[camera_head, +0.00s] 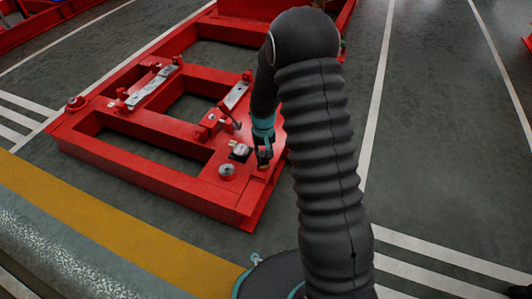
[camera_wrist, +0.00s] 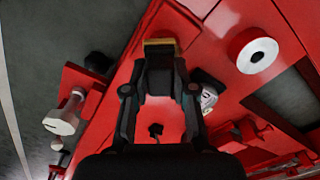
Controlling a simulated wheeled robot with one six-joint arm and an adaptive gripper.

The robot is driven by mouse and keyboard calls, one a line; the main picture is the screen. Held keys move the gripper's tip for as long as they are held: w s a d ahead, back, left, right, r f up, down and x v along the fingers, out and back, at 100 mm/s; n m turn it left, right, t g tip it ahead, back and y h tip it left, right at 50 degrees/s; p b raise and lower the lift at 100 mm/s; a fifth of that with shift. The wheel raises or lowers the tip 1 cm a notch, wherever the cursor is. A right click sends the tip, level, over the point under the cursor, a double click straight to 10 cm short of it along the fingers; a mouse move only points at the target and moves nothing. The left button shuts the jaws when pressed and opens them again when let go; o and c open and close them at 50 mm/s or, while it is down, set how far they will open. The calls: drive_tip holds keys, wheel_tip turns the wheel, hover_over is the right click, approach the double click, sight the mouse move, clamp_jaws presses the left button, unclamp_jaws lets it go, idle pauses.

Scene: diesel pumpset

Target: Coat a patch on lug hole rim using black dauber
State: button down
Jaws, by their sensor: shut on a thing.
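My gripper (camera_head: 264,157) is low over the near right corner of the red skid frame. In the wrist view my gripper (camera_wrist: 160,66) is shut on a black piece with a tan band at its far end, probably the black dauber (camera_wrist: 160,46). Most of its body is hidden between the fingers. A pale round ring with a dark centre, probably the lug hole rim (camera_wrist: 258,56), lies on red metal to the right, apart from the dauber. A pale round fitting in the head view (camera_head: 227,170), left of my gripper, may be the same ring. I cannot tell whether the dauber touches the frame.
The red frame (camera_head: 140,176) has open bays and carries metal bars (camera_head: 153,91). A small black-based fitting (camera_head: 240,151) stands close left of my gripper. Grey floor (camera_head: 435,130) is clear at right.

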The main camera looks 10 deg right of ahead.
drive_tip(key=shift+s+a, duration=0.15)
drive_tip(key=shift+s+a+f, duration=0.1)
drive_tip(key=shift+s+a, duration=0.45)
drive_tip(key=shift+s, duration=0.2)
drive_tip(key=shift+w+d, duration=0.1)
drive_tip(key=shift+w+d, duration=0.3)
drive_tip(key=shift+w, duration=0.1)
drive_tip(key=shift+w+d+f, duration=0.1)
drive_tip(key=shift+w+d, duration=0.5)
drive_tip(key=shift+w, duration=0.2)
drive_tip(key=shift+s+a, duration=0.1)
